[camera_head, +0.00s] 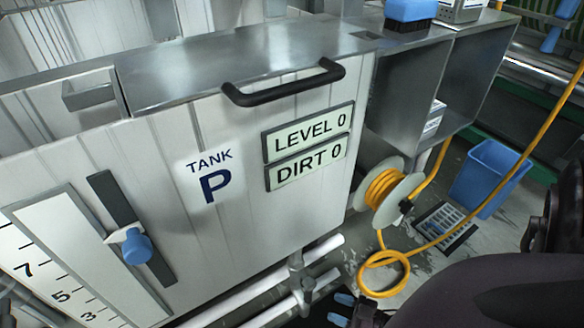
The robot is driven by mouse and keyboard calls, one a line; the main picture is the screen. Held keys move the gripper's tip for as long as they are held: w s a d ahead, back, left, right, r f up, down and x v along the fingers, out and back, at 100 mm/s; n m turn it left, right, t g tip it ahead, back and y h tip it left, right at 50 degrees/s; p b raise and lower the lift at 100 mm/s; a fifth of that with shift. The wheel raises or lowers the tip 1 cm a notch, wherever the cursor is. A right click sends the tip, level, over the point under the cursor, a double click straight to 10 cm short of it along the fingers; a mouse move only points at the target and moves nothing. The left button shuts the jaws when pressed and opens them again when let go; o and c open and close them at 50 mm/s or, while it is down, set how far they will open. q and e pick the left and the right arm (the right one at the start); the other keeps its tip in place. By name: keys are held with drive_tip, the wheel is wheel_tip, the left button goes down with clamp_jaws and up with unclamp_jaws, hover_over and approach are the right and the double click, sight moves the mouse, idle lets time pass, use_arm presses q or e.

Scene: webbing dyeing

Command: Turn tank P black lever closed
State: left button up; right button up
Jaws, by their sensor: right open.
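The white tank P (240,215) fills the left and middle of the head view, with its front bearing a "TANK P" label. Two white pipes (235,303) run below it, with a grey fitting (301,283) on them. I cannot make out a black lever on this fitting. A black bar handle (283,83) is on the tank's upper front edge. My right gripper (341,310) is at the bottom edge, just right of and below the fitting; its blue fingertips are apart, with nothing seen between them. My left gripper is not in view.
Signs (308,147) read LEVEL 0 and DIRT 0. A blue-knobbed slider (136,246) is on the tank's left. A reel (386,187) of orange hose hangs right of the tank; its hose loops near the floor drain (445,226). A blue bin (484,178) stands beyond.

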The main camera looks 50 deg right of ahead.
sight(309, 293)
drive_tip(key=x, duration=1)
drive_tip(key=shift+w+d+f+b, duration=0.1)
drive_tip(key=shift+w+f+b, duration=0.05)
drive_tip(key=shift+w+b, duration=0.25)
drive_tip(key=shift+c, duration=0.2)
clamp_jaws()
